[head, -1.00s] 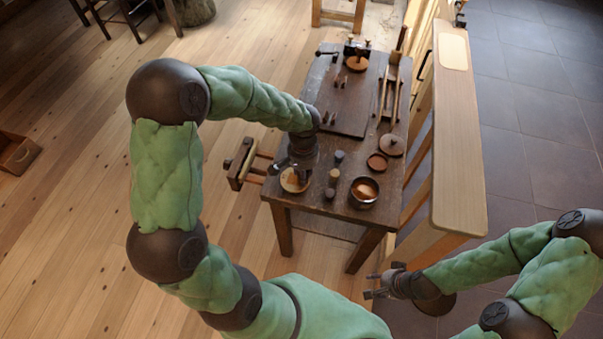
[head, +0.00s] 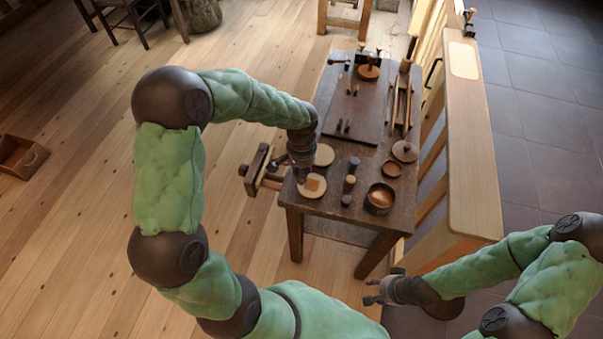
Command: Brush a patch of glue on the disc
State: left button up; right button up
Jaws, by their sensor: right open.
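A pale round disc (head: 312,190) lies at the near left corner of the dark workbench, with a square brown patch on its top. A second plain pale disc (head: 325,154) lies just behind it. A dark pot (head: 380,199) with amber content, seemingly the glue, stands to the right. My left gripper (head: 301,174) points down at the patched disc's back left edge. Its fingers are dark and small, so I cannot tell whether they hold a brush or touch the disc. My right gripper (head: 371,291) is open and empty, low in front of the bench.
Short turned pieces (head: 350,183) stand between disc and pot. A small round dish (head: 392,169) and a knobbed round lid (head: 404,151) lie behind the pot. A dark board (head: 352,108) with pegs covers the bench's back. A tall wooden panel (head: 470,150) stands close on the right.

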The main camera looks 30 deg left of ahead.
pick_arm(q)
jog(key=shift+d+r+p, duration=0.25)
jog(key=shift+r+p, duration=0.3)
jog(key=shift+r, duration=0.55)
jog(key=shift+a+r+p, duration=0.15)
jog(key=shift+r+p, duration=0.45)
jog(key=shift+r, duration=0.1)
jog(key=shift+r+p, duration=1)
jog(key=shift+r, duration=0.4)
